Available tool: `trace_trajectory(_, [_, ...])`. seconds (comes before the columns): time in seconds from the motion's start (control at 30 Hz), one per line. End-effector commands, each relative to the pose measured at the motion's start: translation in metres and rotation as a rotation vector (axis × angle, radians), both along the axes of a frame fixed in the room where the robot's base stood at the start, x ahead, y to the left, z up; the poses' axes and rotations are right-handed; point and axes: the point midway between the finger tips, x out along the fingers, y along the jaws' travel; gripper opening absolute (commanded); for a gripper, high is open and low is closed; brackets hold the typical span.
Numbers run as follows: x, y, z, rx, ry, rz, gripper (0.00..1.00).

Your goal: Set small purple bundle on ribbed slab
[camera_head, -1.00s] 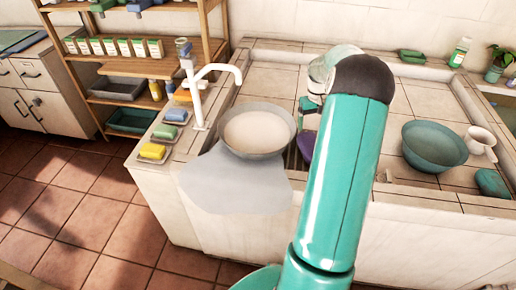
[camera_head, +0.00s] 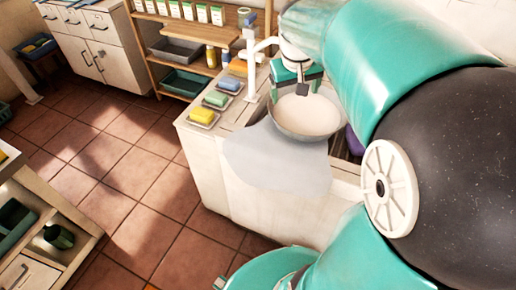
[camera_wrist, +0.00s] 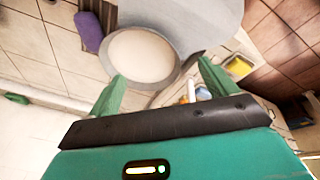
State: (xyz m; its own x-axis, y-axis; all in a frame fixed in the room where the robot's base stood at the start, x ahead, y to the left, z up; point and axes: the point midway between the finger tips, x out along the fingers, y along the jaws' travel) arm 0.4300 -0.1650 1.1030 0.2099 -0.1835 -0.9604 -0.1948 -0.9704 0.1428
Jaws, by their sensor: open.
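The small purple bundle (camera_wrist: 88,32) lies on the counter beside the round bowl, at the upper left of the wrist view. In the head view only a sliver of the purple bundle (camera_head: 354,141) shows between the bowl and my arm. A dark strip (camera_wrist: 103,12) next to the bundle may be the ribbed slab; its ribs are too small to confirm. My gripper (camera_wrist: 162,72) is open and empty above the bowl's edge, apart from the bundle. It also shows in the head view (camera_head: 297,82) over the bowl's back side, near the tap.
A white tap (camera_head: 251,75) stands close left of my gripper. Yellow, green and blue soaps (camera_head: 216,99) line the left edge. My arm hides the right side.

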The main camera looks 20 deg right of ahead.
Motion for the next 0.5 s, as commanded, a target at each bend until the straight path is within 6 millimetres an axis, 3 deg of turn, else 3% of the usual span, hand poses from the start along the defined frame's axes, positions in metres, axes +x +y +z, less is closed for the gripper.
trace_trajectory(0.03, [-0.009,0.019,0.007,-0.002,-0.022,0.02,0.85])
trace_trajectory(0.2, [-0.042,0.068,0.018,0.009,-0.087,0.071,0.85])
trace_trajectory(0.5, [-0.107,0.136,0.018,0.064,-0.202,0.163,0.85])
